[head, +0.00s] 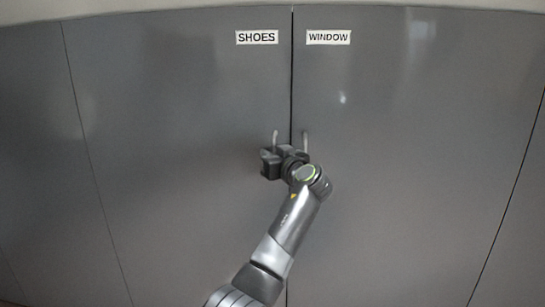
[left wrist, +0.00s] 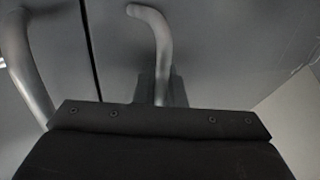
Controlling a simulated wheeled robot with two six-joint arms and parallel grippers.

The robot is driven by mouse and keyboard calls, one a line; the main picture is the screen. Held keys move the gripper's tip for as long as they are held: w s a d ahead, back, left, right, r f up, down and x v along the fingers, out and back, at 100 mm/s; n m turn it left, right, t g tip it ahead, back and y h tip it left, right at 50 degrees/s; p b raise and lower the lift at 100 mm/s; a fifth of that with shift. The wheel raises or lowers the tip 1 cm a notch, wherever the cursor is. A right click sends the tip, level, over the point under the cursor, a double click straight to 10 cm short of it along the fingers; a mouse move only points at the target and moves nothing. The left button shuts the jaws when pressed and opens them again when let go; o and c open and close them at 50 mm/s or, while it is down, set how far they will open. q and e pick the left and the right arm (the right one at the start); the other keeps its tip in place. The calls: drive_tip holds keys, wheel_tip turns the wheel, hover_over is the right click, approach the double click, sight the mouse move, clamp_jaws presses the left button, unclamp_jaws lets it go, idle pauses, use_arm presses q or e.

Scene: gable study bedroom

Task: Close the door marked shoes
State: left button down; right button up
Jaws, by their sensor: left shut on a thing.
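The door marked SHOES (head: 190,110) is a flat grey panel on the left in the head view, with a white label near its top. It looks flush or nearly flush with the neighbouring door, with a thin dark line between them. Its metal bar handle (head: 275,136) is near that line. My left gripper (head: 269,160) is at this handle and shut on it. In the left wrist view the held handle (left wrist: 153,38) runs down between the fingers (left wrist: 162,88), and its lower end is hidden. My right gripper is not in view.
The door marked WINDOW (head: 420,130) stands just right, with its own handle (head: 305,139) close beside my gripper. That handle also shows at the left of the wrist view (left wrist: 27,70). More grey panels (head: 35,150) continue at the left. A pale edge runs above the doors.

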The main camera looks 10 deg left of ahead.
use_arm(q)
drive_tip(key=shift+a, duration=0.35)
drive_tip(key=c, duration=1.9)
unclamp_jaws()
drive_tip(key=shift+c, duration=0.2)
drive_tip(key=o, duration=0.4)
drive_tip(key=shift+s+a, duration=0.2)
drive_tip(key=shift+a, duration=0.05)
drive_tip(key=shift+o, duration=0.2)
drive_tip(key=shift+d, duration=0.15)
